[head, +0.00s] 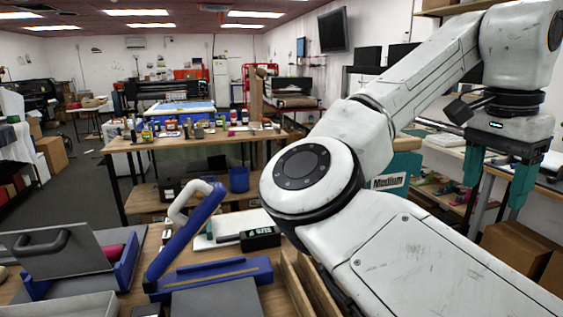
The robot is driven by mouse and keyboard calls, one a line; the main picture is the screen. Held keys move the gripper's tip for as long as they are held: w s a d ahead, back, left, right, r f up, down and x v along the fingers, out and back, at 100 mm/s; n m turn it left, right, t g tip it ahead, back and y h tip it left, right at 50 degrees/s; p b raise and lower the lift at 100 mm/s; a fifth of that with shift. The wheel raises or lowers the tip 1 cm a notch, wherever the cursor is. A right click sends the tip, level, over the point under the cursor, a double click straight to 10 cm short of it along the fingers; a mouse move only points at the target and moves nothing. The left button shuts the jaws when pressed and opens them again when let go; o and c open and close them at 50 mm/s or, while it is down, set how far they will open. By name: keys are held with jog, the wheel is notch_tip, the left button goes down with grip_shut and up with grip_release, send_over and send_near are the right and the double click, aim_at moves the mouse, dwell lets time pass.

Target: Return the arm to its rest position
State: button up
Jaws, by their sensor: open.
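My gripper (497,180) is at the right of the head view, with two teal fingers pointing down and wide apart. It is open, and nothing shows between the fingers. My white arm rises from the lower right, bends at a large round joint in the middle, and reaches up to the top right corner. The gripper hangs below that upper end, apart from the near workbench (150,250).
On the near bench stand a blue press with a white handle (172,235), a grey-lidded device (58,250) and a small black box (260,238). A table with bottles (160,142) stands behind. Cardboard boxes (515,245) sit below the gripper. Open floor (75,175) lies at left.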

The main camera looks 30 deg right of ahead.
jog(key=w+f+n+t+h, duration=0.15)
jog(key=f+n, duration=0.25)
jog(key=f, duration=0.5)
jog(key=w+f+n+h, duration=0.2)
jog(key=f+n+h, duration=0.1)
jog(key=f, duration=0.6)
jog(key=w+f+n+t+h, duration=0.15)
jog(key=f+n, duration=0.25)
jog(key=f, duration=0.5)
jog(key=s+a+f+n+g+y, duration=0.1)
jog(key=s+a+f+n+y, duration=0.2)
jog(key=s+a+f, duration=0.5)
jog(key=s+a+f+n+y, duration=0.4)
jog(key=s+a+f+n, duration=0.2)
jog(key=a+f, duration=0.8)
jog(key=shift+s+f+g, duration=0.35)
jog(key=shift+s+g, duration=0.05)
jog(key=shift+s, duration=0.75)
